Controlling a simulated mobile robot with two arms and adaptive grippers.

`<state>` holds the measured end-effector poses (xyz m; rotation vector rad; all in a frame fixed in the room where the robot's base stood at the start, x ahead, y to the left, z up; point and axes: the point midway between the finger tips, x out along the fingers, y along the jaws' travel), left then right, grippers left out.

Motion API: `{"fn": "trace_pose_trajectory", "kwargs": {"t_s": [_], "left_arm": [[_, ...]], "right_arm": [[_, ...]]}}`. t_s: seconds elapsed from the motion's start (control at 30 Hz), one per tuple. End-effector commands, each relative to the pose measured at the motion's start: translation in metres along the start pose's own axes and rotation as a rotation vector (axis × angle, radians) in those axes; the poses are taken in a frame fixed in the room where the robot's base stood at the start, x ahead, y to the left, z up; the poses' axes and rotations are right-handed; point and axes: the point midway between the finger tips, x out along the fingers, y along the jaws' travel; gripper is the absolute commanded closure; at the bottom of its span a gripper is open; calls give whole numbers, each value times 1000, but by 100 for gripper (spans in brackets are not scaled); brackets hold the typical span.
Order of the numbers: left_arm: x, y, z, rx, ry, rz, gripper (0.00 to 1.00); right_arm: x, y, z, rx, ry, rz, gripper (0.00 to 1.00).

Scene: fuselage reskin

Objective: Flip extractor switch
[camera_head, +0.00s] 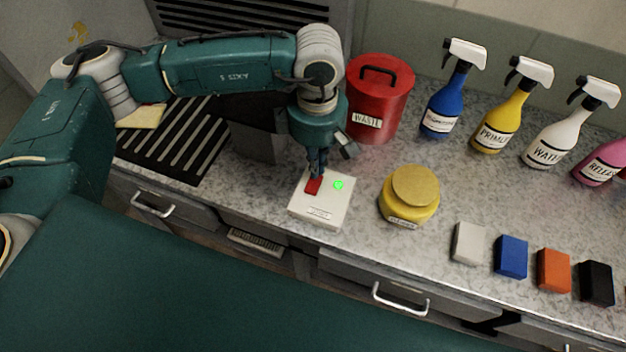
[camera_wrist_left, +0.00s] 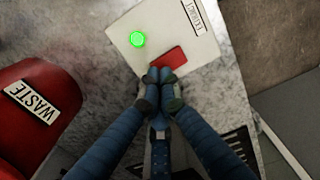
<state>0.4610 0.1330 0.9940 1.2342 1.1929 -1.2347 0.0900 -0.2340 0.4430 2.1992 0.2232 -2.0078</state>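The extractor switch is a white box (camera_head: 322,212) on the worktop with a red rocker (camera_head: 313,186) and a lit green lamp (camera_head: 338,185). It also shows in the left wrist view, with the box (camera_wrist_left: 190,45), the red rocker (camera_wrist_left: 169,61) and the green lamp (camera_wrist_left: 137,39). My left gripper (camera_head: 316,174) points down at the red rocker. In the left wrist view its fingertips (camera_wrist_left: 160,76) are together at the rocker's edge, with nothing between them; whether they touch it I cannot tell. My right gripper is not in view.
A red waste bin (camera_head: 380,100) stands behind the switch. A yellow jar (camera_head: 409,197) is close on its right. Spray bottles (camera_head: 448,92) line the back, and coloured blocks (camera_head: 511,257) lie at the front right. A black slatted grille (camera_head: 180,140) is at the left.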

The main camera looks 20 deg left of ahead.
Motion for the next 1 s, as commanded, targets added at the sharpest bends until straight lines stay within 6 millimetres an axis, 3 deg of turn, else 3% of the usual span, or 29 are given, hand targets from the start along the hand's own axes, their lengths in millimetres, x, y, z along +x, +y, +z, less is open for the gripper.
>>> {"fn": "trace_pose_trajectory", "kwargs": {"t_s": [1.0], "left_arm": [[6,0,0,0,0,0,100]], "right_arm": [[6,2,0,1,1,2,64]]}}
